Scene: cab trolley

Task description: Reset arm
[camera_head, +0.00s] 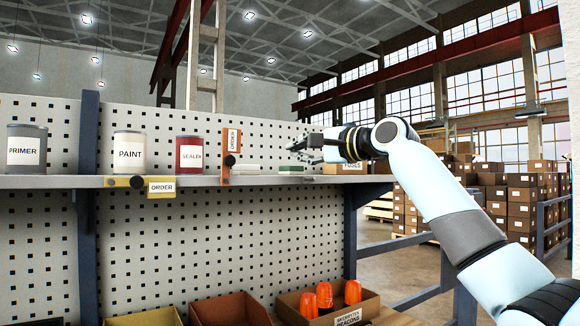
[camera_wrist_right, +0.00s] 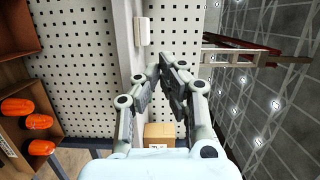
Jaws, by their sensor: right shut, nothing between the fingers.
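My right gripper (camera_head: 305,146) is at the right end of the upper shelf (camera_head: 110,182), just above it. In the right wrist view its fingers (camera_wrist_right: 172,72) meet at the tips with nothing between them. A small green and white item (camera_head: 292,169) sits on the shelf below the fingers. A cardboard box (camera_head: 345,168) labelled FUSES is behind and under my right wrist, partly covered; a box also shows between the finger links in the wrist view (camera_wrist_right: 160,131). My left gripper is in neither view.
The shelf also holds a PRIMER can (camera_head: 27,150), a PAINT can (camera_head: 129,152), a red SEALER can (camera_head: 190,154), an upright orange item (camera_head: 231,145) and a white item (camera_head: 246,169). Below, a beacon bin (camera_head: 362,306) holds orange beacons. Stacked cartons (camera_head: 510,195) stand beyond at right.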

